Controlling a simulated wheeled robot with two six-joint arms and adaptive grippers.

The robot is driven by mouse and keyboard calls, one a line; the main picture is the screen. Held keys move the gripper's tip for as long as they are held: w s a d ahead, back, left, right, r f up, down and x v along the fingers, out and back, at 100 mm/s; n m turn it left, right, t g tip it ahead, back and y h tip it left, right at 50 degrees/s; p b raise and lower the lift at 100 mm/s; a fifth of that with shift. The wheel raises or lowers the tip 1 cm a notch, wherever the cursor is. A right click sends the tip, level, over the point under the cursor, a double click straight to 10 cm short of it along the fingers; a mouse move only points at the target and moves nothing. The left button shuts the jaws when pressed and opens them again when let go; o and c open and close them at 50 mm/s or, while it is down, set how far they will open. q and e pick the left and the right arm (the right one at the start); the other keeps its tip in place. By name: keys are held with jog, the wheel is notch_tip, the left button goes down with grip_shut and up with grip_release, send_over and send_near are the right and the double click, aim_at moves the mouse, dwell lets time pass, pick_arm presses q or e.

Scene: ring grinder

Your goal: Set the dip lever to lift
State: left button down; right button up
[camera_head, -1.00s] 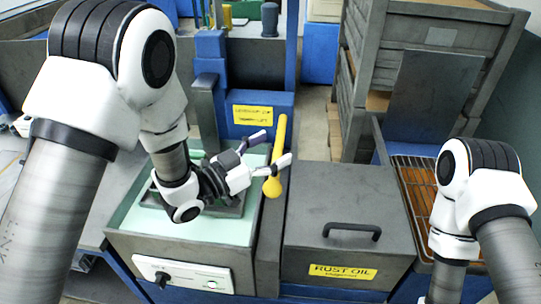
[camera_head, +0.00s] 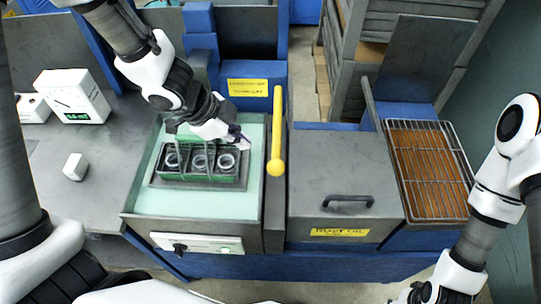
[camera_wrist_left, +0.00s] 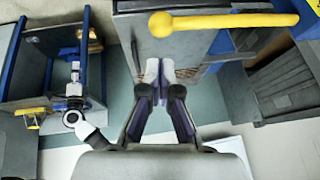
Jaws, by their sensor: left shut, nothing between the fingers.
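The dip lever is a yellow bar (camera_head: 277,120) with a ball end, on the dark divider right of the green-lined basin; the ball points toward me. The lever also shows at the top of the left wrist view (camera_wrist_left: 225,20). My left gripper (camera_head: 240,139) is shut and empty, above the back of the basin, left of the lever and apart from it. Its closed fingertips (camera_wrist_left: 160,70) show below the ball in the wrist view. My right gripper (camera_head: 420,294) is low at the bottom right, partly cut off; its jaws are unclear.
A green rack (camera_head: 200,178) with rings sits in the basin (camera_head: 135,199). Right of the lever are a closed grey box (camera_head: 340,165) labelled RUST OIL, with a handle, and a wire grate (camera_head: 430,170). A yellow label (camera_head: 248,87) is on the blue block behind.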

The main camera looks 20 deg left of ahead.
aim_at(271, 164)
pick_arm(q)
jog(key=b+x, duration=0.2)
jog(key=x, duration=0.8)
jog(key=shift+w+f+b, duration=0.2)
jog(key=shift+f+b, duration=0.1)
jog(key=shift+f, duration=0.05)
jog(key=shift+w+d+f, duration=0.15)
jog(key=shift+d+f, duration=0.15)
jog(key=shift+f, duration=0.15)
jog(key=shift+a, duration=0.1)
